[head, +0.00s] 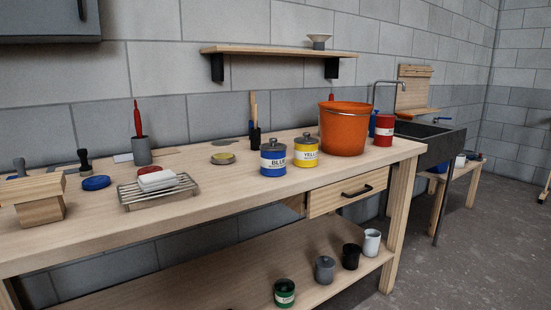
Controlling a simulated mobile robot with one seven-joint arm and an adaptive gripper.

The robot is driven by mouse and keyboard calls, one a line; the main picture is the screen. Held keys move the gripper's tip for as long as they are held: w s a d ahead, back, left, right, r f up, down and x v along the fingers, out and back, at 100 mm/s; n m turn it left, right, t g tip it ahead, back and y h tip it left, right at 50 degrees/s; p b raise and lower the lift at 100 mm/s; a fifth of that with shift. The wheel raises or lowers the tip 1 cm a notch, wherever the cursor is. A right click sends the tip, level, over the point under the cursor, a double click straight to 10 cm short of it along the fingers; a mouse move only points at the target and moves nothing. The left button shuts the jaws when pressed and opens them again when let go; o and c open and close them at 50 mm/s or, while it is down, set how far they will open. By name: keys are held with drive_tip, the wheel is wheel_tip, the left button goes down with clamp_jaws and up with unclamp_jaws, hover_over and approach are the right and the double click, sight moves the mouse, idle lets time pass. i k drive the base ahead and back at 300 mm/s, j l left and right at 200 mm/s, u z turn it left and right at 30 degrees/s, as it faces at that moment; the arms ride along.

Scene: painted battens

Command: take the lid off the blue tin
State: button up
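The blue tin (273,162) stands upright on the wooden workbench (215,187), near the middle of the view. It has a white label reading BLUE. Its grey lid (273,144), with a knob on top, sits on it. A yellow tin (306,154) with a similar grey lid stands close to its right. My gripper is not in view.
An orange bucket (344,131) and a red tin (384,129) stand right of the tins. A wire rack (157,194) with a white block and a grey holder (141,151) are to the left. The bench front before the blue tin is clear. A shelf (280,52) hangs above.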

sight(273, 146)
drive_tip(key=i+j+z, duration=0.15)
drive_tip(key=i+z, duration=0.2)
drive_tip(key=i+j+z, duration=0.35)
drive_tip(key=i, duration=0.2)
drive_tip(key=i+j+z, duration=0.3)
drive_tip(key=i+j, duration=0.4)
drive_tip(key=i, duration=0.1)
